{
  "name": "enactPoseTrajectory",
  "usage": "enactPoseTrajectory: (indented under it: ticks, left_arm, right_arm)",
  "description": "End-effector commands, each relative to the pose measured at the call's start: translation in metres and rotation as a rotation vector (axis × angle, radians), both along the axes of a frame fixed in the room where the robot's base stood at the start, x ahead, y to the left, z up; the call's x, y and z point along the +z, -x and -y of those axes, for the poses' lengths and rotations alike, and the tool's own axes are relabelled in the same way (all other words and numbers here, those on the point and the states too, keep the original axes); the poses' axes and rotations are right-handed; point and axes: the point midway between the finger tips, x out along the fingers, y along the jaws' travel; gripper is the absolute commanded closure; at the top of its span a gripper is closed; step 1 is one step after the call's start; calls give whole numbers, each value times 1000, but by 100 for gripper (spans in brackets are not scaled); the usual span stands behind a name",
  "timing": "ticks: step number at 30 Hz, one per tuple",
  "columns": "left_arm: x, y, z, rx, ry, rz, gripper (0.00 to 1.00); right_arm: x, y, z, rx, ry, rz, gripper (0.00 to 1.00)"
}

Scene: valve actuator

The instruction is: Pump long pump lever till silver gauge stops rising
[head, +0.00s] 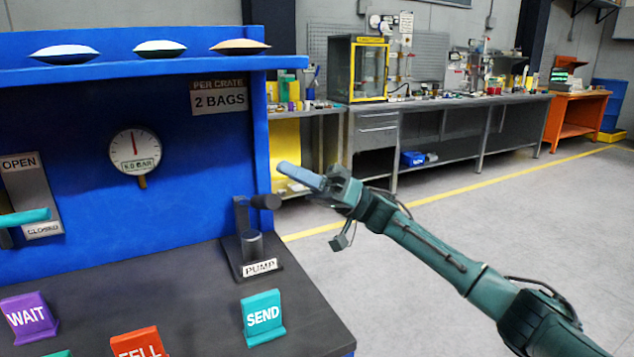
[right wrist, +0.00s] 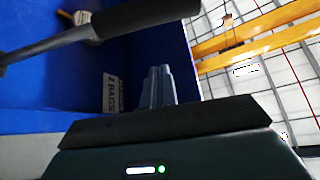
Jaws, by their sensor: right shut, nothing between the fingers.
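The pump (head: 251,243) stands on the dark bench top at the right end of the blue station, with a PUMP label. Its lever (head: 265,202) ends in a thick black grip, which also crosses the top of the right wrist view (right wrist: 150,18). The round gauge (head: 135,150) has a white face, a red needle pointing about straight up and a "BAR" readout. My right gripper (head: 292,174) is shut and empty, a little above and right of the grip in the head view. Its fingers (right wrist: 157,85) look apart from the grip. My left gripper is out of view.
A teal handle (head: 24,218) sits by an OPEN/CLOSED plate (head: 33,193). Bags lie on the blue shelf (head: 110,71). Open floor (head: 460,235) lies to the right.

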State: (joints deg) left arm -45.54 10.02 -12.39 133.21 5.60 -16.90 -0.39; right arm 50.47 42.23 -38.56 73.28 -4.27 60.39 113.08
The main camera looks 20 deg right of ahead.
Motion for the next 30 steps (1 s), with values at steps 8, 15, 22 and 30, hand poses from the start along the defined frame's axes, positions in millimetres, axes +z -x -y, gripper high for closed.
enactPoseTrajectory:
  ticks: [8,15,22,30]
  left_arm:
    - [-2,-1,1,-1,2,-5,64]
    - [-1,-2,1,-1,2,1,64]
    - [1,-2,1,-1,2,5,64]
    - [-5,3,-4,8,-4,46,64]
  right_arm:
    - [-12,5,-26,1,0,-4,100]
    - [-24,11,-29,0,0,-2,100]
    - [-24,11,-29,0,0,-1,100]
    - [-49,19,-29,2,-2,83,100]
